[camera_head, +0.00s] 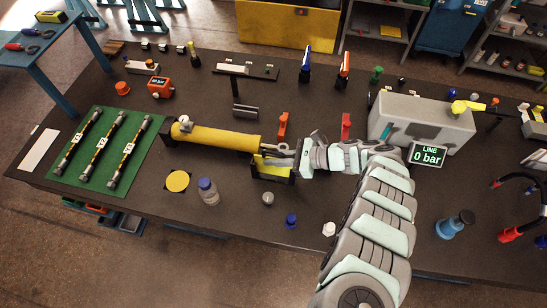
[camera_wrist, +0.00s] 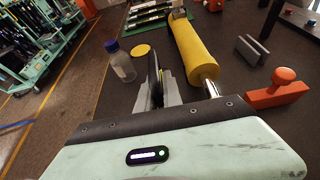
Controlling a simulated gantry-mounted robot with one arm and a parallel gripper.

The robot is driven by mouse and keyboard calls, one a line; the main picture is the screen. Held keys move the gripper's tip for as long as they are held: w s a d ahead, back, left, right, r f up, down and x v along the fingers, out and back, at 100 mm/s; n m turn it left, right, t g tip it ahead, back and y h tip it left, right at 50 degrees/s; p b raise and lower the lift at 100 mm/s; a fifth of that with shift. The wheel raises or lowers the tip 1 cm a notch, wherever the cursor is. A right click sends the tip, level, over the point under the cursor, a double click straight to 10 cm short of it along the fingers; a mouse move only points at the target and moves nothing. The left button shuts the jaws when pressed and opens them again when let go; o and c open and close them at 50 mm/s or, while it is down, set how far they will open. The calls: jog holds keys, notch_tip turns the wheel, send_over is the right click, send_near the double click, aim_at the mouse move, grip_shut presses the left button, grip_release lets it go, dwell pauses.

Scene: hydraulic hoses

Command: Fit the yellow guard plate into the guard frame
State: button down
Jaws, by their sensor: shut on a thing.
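The yellow guard plate (camera_head: 266,161) is at the dark guard frame (camera_head: 275,178), just right of the yellow hydraulic cylinder (camera_head: 215,137). Yellow shows at the top and inside the frame; I cannot tell whether the plate is fully seated. My gripper (camera_head: 287,155) reaches in from the right and is shut on the plate's upper part. In the wrist view, my gripper (camera_wrist: 160,88) shows its two fingers close together. Only a thin yellow sliver shows there beside a dark upright edge, and the fingers hide most of the plate and frame.
The cylinder's rod end lies close behind my gripper. A clear bottle (camera_head: 208,192) and a yellow disc (camera_head: 177,181) stand left of the frame. A red-handled part (camera_head: 282,125) stands behind. Small caps (camera_head: 268,199) sit in front. A green mat (camera_head: 105,150) holds several hoses.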

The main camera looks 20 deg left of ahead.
jog(key=shift+f+b, duration=0.95)
jog(key=shift+f, duration=0.25)
jog(key=c, duration=1.4)
grip_release()
jog(key=b+v, duration=0.1)
jog(key=v, duration=0.9)
jog(key=shift+d+r+b, duration=0.15)
jog(key=shift+d+b, duration=0.2)
jog(key=shift+b, duration=0.05)
jog(key=shift+w, duration=0.1)
